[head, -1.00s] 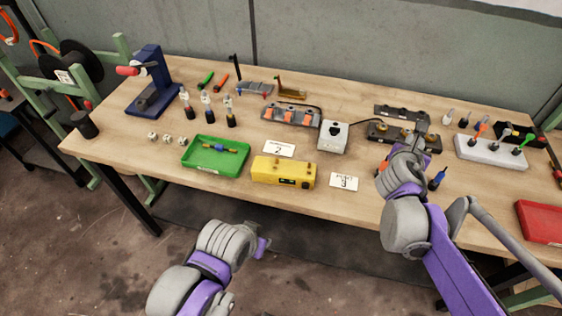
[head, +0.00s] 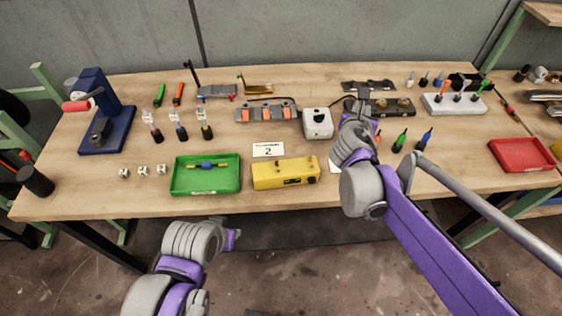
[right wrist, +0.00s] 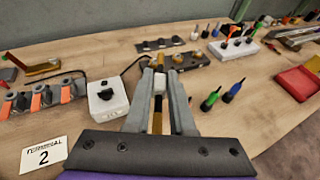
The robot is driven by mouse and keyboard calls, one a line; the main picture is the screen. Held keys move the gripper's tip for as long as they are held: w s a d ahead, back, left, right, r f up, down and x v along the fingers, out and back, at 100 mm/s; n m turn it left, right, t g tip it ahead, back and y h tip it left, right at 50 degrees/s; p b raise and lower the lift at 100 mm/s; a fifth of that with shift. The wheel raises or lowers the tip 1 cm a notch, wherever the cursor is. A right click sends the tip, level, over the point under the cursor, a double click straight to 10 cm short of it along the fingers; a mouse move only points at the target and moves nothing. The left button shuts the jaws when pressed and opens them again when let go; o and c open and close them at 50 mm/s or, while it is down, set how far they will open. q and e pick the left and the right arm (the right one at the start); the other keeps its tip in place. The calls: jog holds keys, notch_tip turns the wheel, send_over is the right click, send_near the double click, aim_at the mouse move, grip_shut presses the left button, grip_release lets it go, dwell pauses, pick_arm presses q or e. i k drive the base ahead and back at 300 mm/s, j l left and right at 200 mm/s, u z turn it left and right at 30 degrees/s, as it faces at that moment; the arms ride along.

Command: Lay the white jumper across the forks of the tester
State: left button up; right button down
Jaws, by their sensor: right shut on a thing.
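My right gripper (right wrist: 160,85) is shut on the white jumper (right wrist: 159,83), a slim bar with a white middle and a brass-coloured end showing between the fingers. The jumper is hidden behind my arm in the head view. The tester appears to be the dark base with two brass forks (head: 393,107), cabled to a white box (head: 317,123). In the right wrist view the tester (right wrist: 188,61) lies just beyond my fingertips; I cannot tell whether the jumper touches it. My left gripper (head: 232,238) is in front of the bench, its jaws unclear.
A green tray (head: 178,187) holds a blue and yellow piece. A yellow box (head: 285,173) stands beside it. Green and blue-handled tools (right wrist: 210,99) stand upright right of my right gripper. A red tray (head: 522,155) lies at the right.

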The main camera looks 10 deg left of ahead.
aim_at(294, 166)
jog(key=j+z, duration=0.3)
jog(key=j, duration=1.75)
